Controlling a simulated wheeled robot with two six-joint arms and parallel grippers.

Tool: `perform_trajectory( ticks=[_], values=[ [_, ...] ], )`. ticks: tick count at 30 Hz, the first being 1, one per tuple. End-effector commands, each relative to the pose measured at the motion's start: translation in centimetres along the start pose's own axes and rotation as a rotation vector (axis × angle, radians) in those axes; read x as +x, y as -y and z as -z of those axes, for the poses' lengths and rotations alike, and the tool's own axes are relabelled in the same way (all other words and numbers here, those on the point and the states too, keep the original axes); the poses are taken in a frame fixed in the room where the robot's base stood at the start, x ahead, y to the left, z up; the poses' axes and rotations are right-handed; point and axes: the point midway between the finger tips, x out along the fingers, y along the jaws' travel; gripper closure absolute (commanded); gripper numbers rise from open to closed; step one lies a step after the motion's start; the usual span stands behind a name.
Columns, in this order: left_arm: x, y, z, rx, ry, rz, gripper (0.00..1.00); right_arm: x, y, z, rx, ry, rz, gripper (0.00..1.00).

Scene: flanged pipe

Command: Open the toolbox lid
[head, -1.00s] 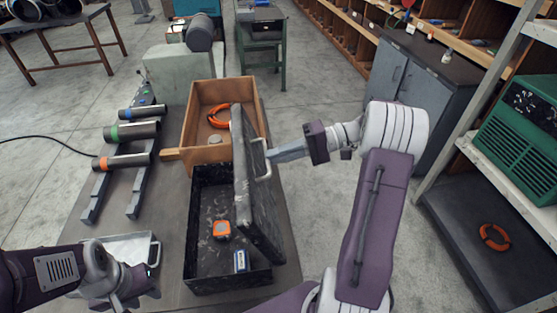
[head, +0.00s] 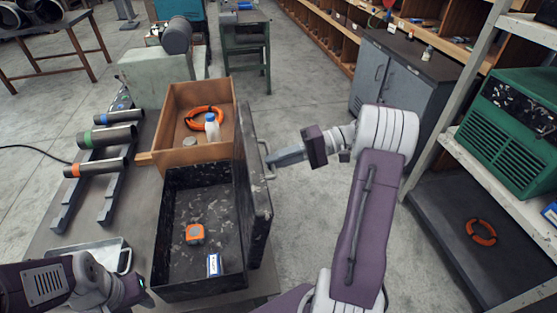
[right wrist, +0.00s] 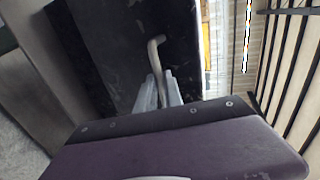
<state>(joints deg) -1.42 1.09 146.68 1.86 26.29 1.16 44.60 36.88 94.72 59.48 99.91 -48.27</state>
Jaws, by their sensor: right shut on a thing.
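The black toolbox (head: 170,215) stands on the workbench with its inside in view. An orange tape measure (head: 195,234) and a small blue-and-white box (head: 214,265) lie in it. Its lid (head: 256,195) stands about upright on the toolbox's right side. My right gripper (head: 276,159) is shut on the lid's grey handle (head: 265,172). In the right wrist view, the fingers (right wrist: 158,92) close around the handle (right wrist: 155,50) against the dark lid. My left gripper (head: 140,290) is at the bottom left, beside the toolbox; its fingers are too unclear to read.
A wooden box (head: 195,100) behind the toolbox holds an orange ring and a white-and-blue bottle (head: 211,127). Pipes (head: 108,137) lie on rails at left. A metal tray (head: 95,252) sits near my left arm.

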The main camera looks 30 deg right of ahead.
Motion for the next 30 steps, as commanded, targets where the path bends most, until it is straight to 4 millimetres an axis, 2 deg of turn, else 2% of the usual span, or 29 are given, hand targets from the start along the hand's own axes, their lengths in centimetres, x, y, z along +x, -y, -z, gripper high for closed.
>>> perform_trajectory(
  ticks=[1,7,8,9,10,20,23,30],
  values=[
    [0.1,0.0,0.0,0.0,0.0,0.0,0.64,0.2,-0.7,-0.1,0.008,0.006,-0.011,1.0],
    [0.1,0.0,0.0,0.0,0.0,0.0,0.64,0.2,-0.7,-0.1,0.008,0.006,-0.011,1.0],
    [0.1,0.0,0.0,0.0,0.0,0.0,0.64,0.2,-0.7,-0.1,0.008,0.007,-0.011,0.84],
    [0.1,0.0,0.0,0.0,0.0,0.0,0.64,0.2,-0.6,-0.1,0.008,0.006,-0.01,0.73],
    [0.1,0.0,0.0,0.0,0.0,0.0,0.64,0.2,-0.6,-0.1,0.007,0.006,-0.01,0.67],
    [0.1,0.0,0.0,0.0,0.0,0.0,0.64,-0.2,-0.4,0.0,0.003,0.001,-0.008,0.67],
    [0.4,0.0,0.0,0.0,0.0,0.0,0.64,-1.8,-0.5,0.1,0.001,-0.002,-0.008,0.67],
    [0.7,0.0,-0.1,0.0,0.0,0.0,0.64,-6.9,-0.5,0.3,0.005,0.001,-0.01,0.67]
  ],
)
